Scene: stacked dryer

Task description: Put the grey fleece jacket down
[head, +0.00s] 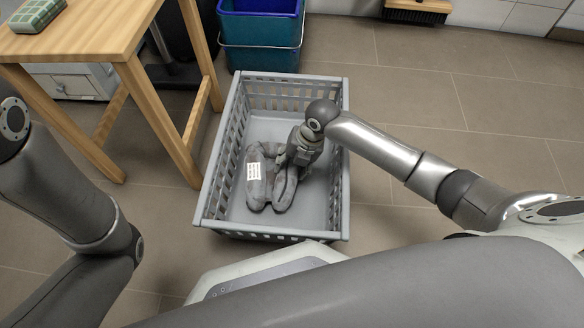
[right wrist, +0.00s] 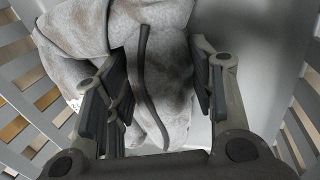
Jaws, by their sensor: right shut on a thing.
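The grey fleece jacket (head: 258,190) lies bunched inside the grey laundry basket (head: 213,190), with a white label on its left part. My right gripper (head: 296,158) reaches down into the basket at the jacket's right side. In the right wrist view the jacket (right wrist: 80,62) passes between the two fingers of my right gripper (right wrist: 165,88), which is shut on a fold of it. A dark strip runs along that fold. My left arm shows at the left of the head view, but its gripper is out of view.
The basket has slatted walls and stands on brown floor tiles. A wooden table (head: 85,35) stands at left, with a green patterned item (head: 37,15) on it. A blue and teal bin (head: 262,40) is behind the basket, and a brush (head: 418,12) is farther back. Floor at right is clear.

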